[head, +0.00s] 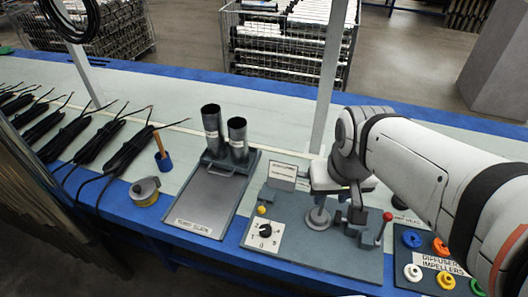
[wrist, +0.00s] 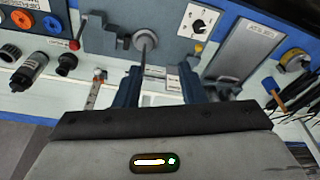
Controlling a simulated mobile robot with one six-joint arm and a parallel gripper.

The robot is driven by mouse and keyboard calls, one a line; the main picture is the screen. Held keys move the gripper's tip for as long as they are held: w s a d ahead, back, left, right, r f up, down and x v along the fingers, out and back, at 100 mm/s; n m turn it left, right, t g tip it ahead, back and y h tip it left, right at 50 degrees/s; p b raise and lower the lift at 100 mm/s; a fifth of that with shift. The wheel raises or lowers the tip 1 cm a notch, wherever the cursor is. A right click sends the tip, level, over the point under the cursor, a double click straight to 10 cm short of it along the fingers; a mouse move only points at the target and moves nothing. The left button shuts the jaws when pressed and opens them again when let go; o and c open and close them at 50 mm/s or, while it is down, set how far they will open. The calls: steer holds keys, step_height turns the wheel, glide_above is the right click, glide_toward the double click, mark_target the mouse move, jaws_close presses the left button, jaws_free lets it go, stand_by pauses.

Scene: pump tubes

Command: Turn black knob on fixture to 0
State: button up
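The black knob (head: 265,231) sits on a white dial plate at the front left of the grey fixture (head: 325,262). Marks ring the knob, but I cannot read its setting surely. In the wrist view the knob (wrist: 199,24) shows near the top, right of centre, with a pointer line on it. My gripper (head: 357,210) hangs above the fixture, right of the knob and apart from it. In the wrist view its two blue-grey fingers (wrist: 160,82) stand apart with nothing gripped between them.
A yellow button (head: 261,210) stands just behind the dial, and a red-tipped lever (head: 387,218) at the fixture's right. A grey tray (head: 210,198) with two dark tubes stands left. Coloured impellers (head: 443,247) lie right.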

steer(key=shift+o, duration=0.4)
steer(key=shift+o, duration=0.8)
steer(key=shift+f, duration=0.15)
steer(key=shift+o, duration=1.3)
steer(key=w+a+f+m+b, duration=0.1)
steer(key=w+a+f+b, duration=0.1)
steer(key=f, duration=0.4)
steer(key=w+a+f+m+g+b, duration=0.1)
steer(key=w+a+f+m, duration=0.1)
steer(key=w+f, duration=0.3)
steer(key=shift+w+a+f+g+b, duration=0.3)
steer(key=shift+w+a+f+b, duration=0.1)
steer(key=shift+w+a, duration=0.4)
steer(key=m+g+b, duration=0.1)
steer(key=m+b, duration=0.2)
steer(key=m, duration=0.1)
glide_above(266, 229)
step_height(266, 229, down, 14)
steer(key=shift+f, duration=0.1)
step_height(266, 229, down, 8)
steer(key=shift+a+r, duration=0.1)
steer(key=c, duration=1)
